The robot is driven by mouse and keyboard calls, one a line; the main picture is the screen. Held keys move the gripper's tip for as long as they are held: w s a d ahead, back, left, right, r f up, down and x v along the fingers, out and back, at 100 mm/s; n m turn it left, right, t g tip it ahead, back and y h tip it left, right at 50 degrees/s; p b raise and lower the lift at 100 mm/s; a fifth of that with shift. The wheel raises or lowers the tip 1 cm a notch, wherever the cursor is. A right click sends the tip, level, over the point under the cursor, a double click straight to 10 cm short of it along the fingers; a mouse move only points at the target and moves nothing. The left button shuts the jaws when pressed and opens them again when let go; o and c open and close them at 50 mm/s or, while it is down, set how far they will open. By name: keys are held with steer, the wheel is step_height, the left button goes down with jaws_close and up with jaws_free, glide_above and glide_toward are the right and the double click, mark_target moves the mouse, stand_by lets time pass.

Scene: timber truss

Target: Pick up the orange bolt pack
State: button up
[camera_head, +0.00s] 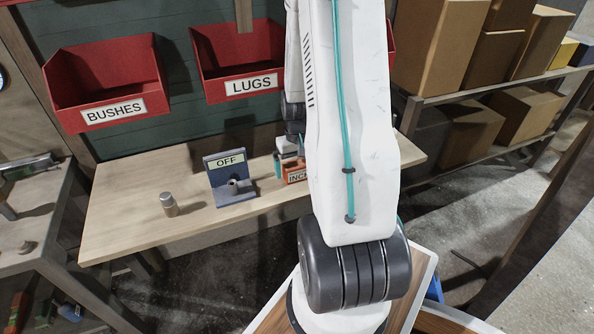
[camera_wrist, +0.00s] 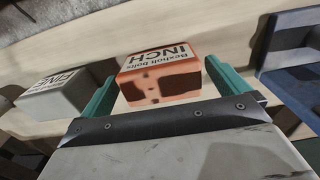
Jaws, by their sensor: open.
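The orange bolt pack (camera_wrist: 160,85) is a small box with a white top label reading "INCH", upside down in the wrist view. It stands on the pale wooden bench. In the head view the pack (camera_head: 297,174) is partly hidden behind my arm. My gripper (camera_wrist: 158,74) is open, with one teal finger on each side of the pack. Whether either finger touches it I cannot tell. A grey pack (camera_wrist: 55,97) labelled "FINE" stands just left of the left finger in the wrist view.
A blue-grey stand with an "OFF" sign (camera_head: 230,177) is on the bench (camera_head: 130,218), close to the right finger in the wrist view. A small metal cylinder (camera_head: 169,205) stands farther left. Red bins marked "BUSHES" (camera_head: 112,82) and "LUGS" (camera_head: 228,62) hang above.

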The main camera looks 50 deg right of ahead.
steer(key=shift+f, duration=0.6)
steer(key=c, duration=1.1)
steer(key=shift+c, duration=0.2)
steer(key=shift+r, duration=0.15)
